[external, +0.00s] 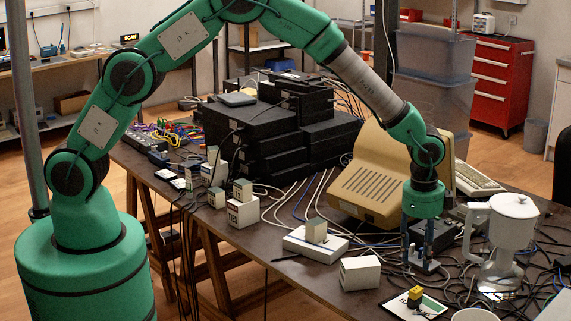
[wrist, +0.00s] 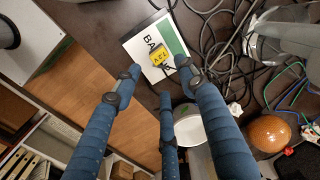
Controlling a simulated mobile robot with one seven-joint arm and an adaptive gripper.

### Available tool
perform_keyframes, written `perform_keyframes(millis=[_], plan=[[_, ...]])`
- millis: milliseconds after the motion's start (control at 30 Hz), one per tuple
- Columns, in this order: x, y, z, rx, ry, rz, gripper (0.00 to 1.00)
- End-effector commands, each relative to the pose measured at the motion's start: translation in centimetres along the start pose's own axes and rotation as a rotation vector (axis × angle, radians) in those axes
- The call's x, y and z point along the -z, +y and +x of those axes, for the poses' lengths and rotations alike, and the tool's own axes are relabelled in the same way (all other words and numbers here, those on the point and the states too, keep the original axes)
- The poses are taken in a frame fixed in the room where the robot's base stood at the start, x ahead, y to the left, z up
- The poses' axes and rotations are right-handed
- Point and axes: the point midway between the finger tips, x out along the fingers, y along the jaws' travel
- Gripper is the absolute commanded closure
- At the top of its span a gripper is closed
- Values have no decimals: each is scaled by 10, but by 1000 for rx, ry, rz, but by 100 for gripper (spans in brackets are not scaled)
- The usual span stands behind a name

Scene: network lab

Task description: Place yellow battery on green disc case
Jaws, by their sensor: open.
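The yellow battery (external: 416,293), with dark lettering and a dark part, is on the disc case (external: 428,308) near the table's front edge. The case is white with a green band and black print. In the wrist view the battery (wrist: 161,57) lies over the lettering of the case (wrist: 137,46), beside the green band. My gripper (external: 418,267) points down, open and empty, behind and above the case in the external view. In the wrist view its blue fingers (wrist: 165,84) are spread just below the battery, apart from it. The exact height gap cannot be told.
A white pot-like appliance (external: 505,235) stands right of my gripper among tangled black cables. A white cup (wrist: 190,128) and an orange ball (wrist: 268,133) are near the case. A white box (external: 360,273) and a beige monitor (external: 378,180) are to the left and behind.

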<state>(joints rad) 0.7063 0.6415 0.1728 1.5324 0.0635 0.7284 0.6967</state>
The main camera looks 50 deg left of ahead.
Motion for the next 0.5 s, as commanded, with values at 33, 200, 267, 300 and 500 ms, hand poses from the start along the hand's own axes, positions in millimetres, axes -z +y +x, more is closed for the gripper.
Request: perform_keyframes(millis=[33, 200, 267, 300, 500], plan=[[0, 0, 0, 0, 0, 0, 58], [-2, -2, -4, 2, 2, -7, 58], [-6, -4, -9, 4, 4, -15, 58], [-9, -6, -14, 6, 6, -24, 58], [-40, -20, -58, 22, 22, -101, 58]])
